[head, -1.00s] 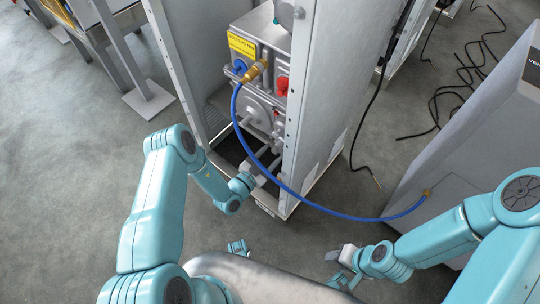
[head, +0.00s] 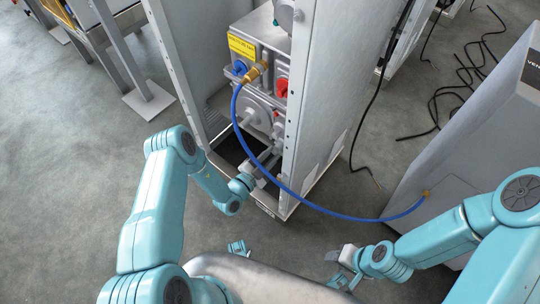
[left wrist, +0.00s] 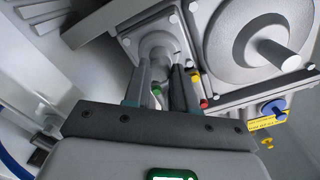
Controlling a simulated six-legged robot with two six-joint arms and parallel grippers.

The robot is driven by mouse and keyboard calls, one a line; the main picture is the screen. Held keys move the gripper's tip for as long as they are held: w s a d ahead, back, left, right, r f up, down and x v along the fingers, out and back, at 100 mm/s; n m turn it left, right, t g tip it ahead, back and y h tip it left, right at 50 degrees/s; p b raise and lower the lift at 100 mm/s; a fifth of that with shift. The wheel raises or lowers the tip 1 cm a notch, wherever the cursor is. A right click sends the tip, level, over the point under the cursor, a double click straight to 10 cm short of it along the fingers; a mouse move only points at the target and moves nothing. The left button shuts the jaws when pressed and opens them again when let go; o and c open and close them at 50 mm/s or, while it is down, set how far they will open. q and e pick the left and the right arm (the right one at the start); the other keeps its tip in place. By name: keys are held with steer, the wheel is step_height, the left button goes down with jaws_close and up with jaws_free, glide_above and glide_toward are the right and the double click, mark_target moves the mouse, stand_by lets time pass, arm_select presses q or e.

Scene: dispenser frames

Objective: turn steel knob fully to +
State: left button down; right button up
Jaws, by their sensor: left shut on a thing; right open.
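The steel knob (left wrist: 157,44) is a grey round knob on a square plate in the left wrist view. My left gripper (left wrist: 161,74) is shut on it, one finger on each side; the fingers hide part of the knob. A dark mark shows beside the knob. Green, red and yellow dots show near the fingers. In the head view my left gripper (head: 266,165) reaches low into the open cabinet, and the knob is mostly hidden there. My right gripper (head: 341,262) is open and empty over the floor at the lower right.
A blue hose (head: 300,203) arcs from a brass fitting (head: 256,72) across the cabinet front to a grey box (head: 470,165). Blue (head: 239,67) and red (head: 282,87) knobs sit higher up. Cabinet posts flank my left gripper. A large round flange (left wrist: 262,38) is beside the knob.

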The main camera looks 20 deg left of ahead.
arm_select(q)
steer(key=m, duration=0.6)
steer(key=shift+m+p, duration=0.3)
steer(key=m, duration=0.6)
steer(key=shift+p, duration=0.4)
steer(key=m+p, duration=0.1)
steer(key=m, duration=0.5)
steer(key=shift+m, duration=0.3)
steer(key=m, duration=0.5)
steer(key=shift+m+p, duration=0.4)
steer(key=c, duration=0.9)
jaws_free()
steer(key=p+v, duration=0.2)
steer(key=v, duration=1.4)
steer(key=shift+s, duration=0.2)
